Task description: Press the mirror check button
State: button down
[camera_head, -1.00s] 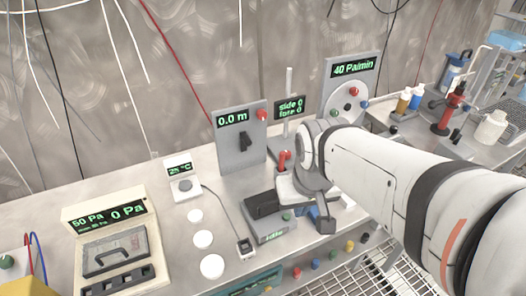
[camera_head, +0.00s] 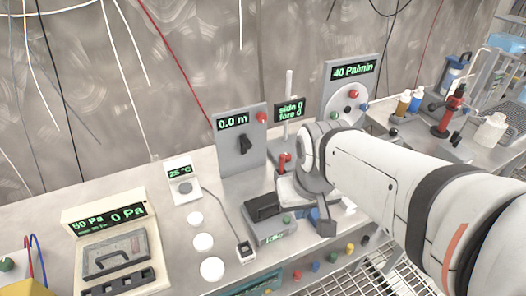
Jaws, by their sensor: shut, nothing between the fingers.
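No label reading mirror check is legible, so I cannot tell which button it is. A grey device marked "Idle" (camera_head: 268,222) stands at the bench front and has a small green button (camera_head: 287,220). Behind it is a post with a "side 0 fore 0" display (camera_head: 290,110) and a red handle (camera_head: 285,161). A small box with a button (camera_head: 245,251) lies at the end of a cable left of the device. My gripper (camera_head: 326,228) points down just right of the "Idle" device, shut and empty. My wrist hides part of the bench there.
A "0.0 m" panel (camera_head: 240,142) and a "40 Pa/min" panel (camera_head: 350,85) with coloured knobs stand behind. A pressure meter (camera_head: 115,250) and white discs (camera_head: 204,242) lie left. Bottles (camera_head: 410,102) and a red-topped stand (camera_head: 450,112) are right.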

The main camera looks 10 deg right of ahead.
aim_at(286, 219)
jog(key=z, duration=0.65)
jog(key=k, duration=1.35)
jog(key=u, duration=0.95)
jog(key=i, duration=1)
jog(key=u, duration=0.05)
